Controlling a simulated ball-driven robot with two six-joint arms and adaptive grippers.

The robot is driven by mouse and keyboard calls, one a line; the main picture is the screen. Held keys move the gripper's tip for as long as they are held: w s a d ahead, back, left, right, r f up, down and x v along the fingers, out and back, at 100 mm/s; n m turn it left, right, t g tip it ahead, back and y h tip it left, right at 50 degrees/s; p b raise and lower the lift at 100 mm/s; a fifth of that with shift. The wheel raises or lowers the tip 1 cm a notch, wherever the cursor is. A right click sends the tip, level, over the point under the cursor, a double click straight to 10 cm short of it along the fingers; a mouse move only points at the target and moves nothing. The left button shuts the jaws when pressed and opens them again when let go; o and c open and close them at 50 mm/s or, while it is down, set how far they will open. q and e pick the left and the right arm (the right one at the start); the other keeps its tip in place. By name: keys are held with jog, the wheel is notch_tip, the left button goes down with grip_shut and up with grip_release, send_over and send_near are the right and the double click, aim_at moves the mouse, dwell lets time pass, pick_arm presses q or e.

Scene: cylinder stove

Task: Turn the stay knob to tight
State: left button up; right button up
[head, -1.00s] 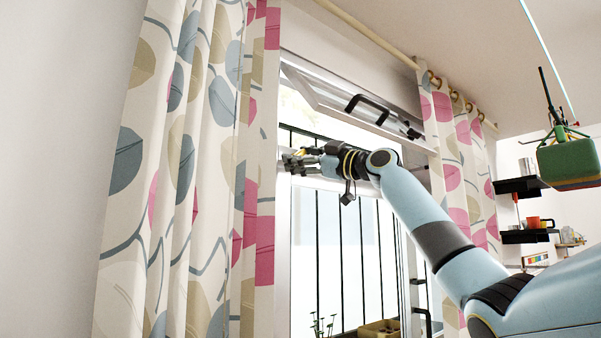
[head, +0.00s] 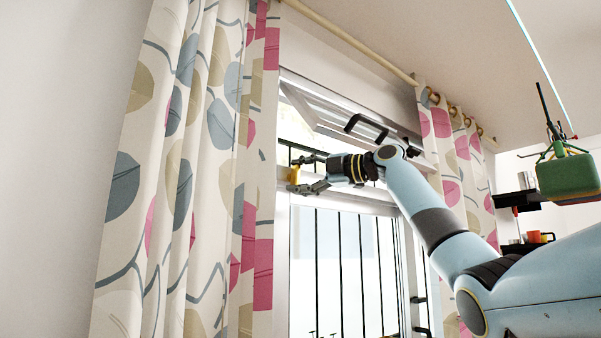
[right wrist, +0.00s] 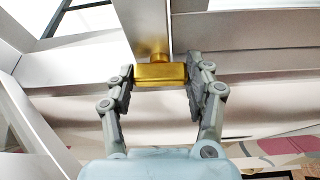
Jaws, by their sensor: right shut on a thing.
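The stay knob is a brass-coloured block on a short round stem; it shows in the right wrist view (right wrist: 160,74) and as a small yellow piece at the left window frame in the head view (head: 294,174). My right gripper (head: 303,174) has its fingers on either side of the knob, shut on it. In the right wrist view the two grey fingers (right wrist: 160,84) flank the block's ends. A flat metal bar (right wrist: 145,25) runs up from the knob's stem. My left gripper is not in view.
A tilted upper window sash (head: 330,118) with a black handle (head: 366,125) is above my right arm. Patterned curtains hang left (head: 190,180) and right (head: 455,150) of the window. A green object (head: 568,178) hangs at the right.

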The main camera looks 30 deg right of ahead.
jog(key=shift+f+n, duration=0.1)
jog(key=shift+n, duration=0.3)
jog(key=o, duration=1.2)
jog(key=shift+v, duration=6)
